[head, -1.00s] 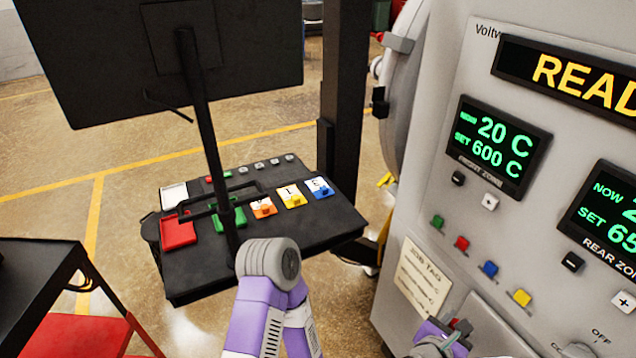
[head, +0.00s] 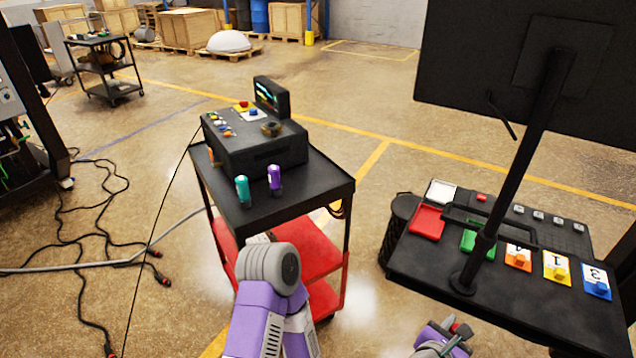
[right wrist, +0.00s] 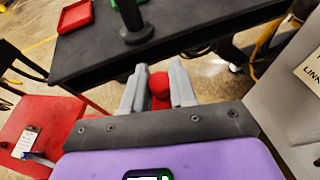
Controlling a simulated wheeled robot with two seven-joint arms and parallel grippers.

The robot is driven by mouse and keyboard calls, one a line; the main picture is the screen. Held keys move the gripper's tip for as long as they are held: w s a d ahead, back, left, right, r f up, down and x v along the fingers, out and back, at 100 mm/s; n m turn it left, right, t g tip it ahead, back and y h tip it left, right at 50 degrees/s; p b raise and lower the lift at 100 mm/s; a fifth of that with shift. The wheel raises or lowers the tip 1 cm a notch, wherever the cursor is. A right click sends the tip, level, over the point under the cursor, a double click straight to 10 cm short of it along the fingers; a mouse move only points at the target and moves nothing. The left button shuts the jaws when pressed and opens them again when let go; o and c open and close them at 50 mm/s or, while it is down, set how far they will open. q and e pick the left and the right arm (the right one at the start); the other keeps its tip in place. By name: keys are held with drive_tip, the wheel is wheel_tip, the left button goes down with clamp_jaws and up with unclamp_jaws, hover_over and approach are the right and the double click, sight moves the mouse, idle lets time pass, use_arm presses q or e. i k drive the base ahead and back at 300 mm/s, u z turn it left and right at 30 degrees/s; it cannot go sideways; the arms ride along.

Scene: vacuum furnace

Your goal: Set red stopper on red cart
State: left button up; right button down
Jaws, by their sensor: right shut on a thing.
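The red stopper (right wrist: 159,84) is pinched between the fingertips of my right gripper (right wrist: 157,92) in the right wrist view. In the head view my right gripper (head: 449,334) is at the bottom edge, right of centre, with a bit of the red stopper (head: 454,327) showing. The red cart (head: 318,252) stands left of the gripper, with a black top and red lower shelves. The gripper is apart from it. The cart's red shelf also shows at the left of the right wrist view (right wrist: 30,118). My left gripper is not in view.
A black instrument box (head: 256,150) fills the back of the cart top. A teal bottle (head: 243,191) and a purple bottle (head: 274,178) stand in front. The cart top's right front is bare. A black console (head: 425,262) with coloured trays and a monitor post stands at right.

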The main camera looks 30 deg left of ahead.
sight(314, 180)
drive_tip(key=u, duration=1.6)
drive_tip(key=i, duration=1.5)
